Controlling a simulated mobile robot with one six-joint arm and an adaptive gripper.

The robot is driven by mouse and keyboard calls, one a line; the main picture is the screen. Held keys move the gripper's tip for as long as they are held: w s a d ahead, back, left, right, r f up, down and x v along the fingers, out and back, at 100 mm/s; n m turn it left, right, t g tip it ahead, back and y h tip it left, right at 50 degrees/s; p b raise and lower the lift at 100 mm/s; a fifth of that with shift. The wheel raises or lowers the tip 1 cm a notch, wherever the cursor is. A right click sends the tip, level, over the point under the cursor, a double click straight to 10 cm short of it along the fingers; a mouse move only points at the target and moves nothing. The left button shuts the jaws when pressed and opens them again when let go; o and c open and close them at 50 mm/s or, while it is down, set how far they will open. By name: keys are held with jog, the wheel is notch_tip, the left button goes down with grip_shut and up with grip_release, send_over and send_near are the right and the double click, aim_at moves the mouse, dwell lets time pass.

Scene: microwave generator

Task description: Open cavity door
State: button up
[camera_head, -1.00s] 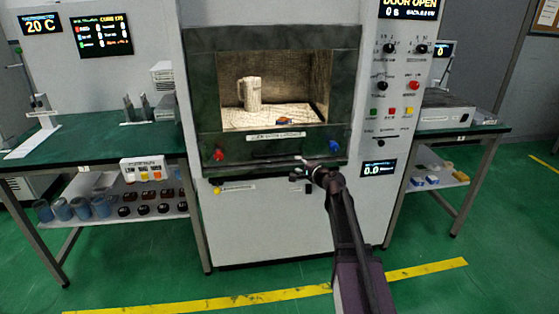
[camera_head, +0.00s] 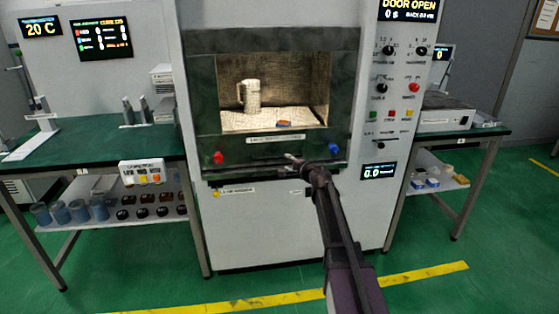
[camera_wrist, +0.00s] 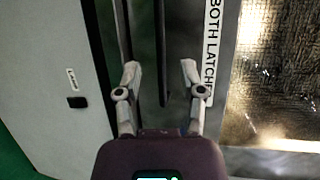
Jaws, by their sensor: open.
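The cavity door (camera_head: 345,95) is a dark green panel around a lit mesh window on the white machine. It looks flush with the front, but I cannot tell if it is slightly ajar. A white label strip (camera_head: 280,139) lies below the window; in the wrist view it reads "BOTH LATCH" (camera_wrist: 212,50). A dark handle bar (camera_wrist: 161,50) runs alongside that label. My gripper (camera_head: 296,160) is at the door's lower edge. In the wrist view my gripper (camera_wrist: 160,72) is open, its fingertips on either side of the bar. Contact with it cannot be told.
A red knob (camera_head: 218,157) and a blue knob (camera_head: 334,149) sit at the door's lower corners. A jug (camera_head: 250,95) stands inside. The display (camera_head: 408,10) reads "DOOR OPEN". Green tables (camera_head: 90,150) flank the machine. The floor in front is clear.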

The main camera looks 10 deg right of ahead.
aim_at(281, 158)
jog(key=b+x, duration=0.1)
jog(key=x, duration=0.6)
jog(key=shift+w, duration=0.1)
grip_shut()
jog(key=shift+d, duration=0.15)
jog(key=shift+r, duration=0.1)
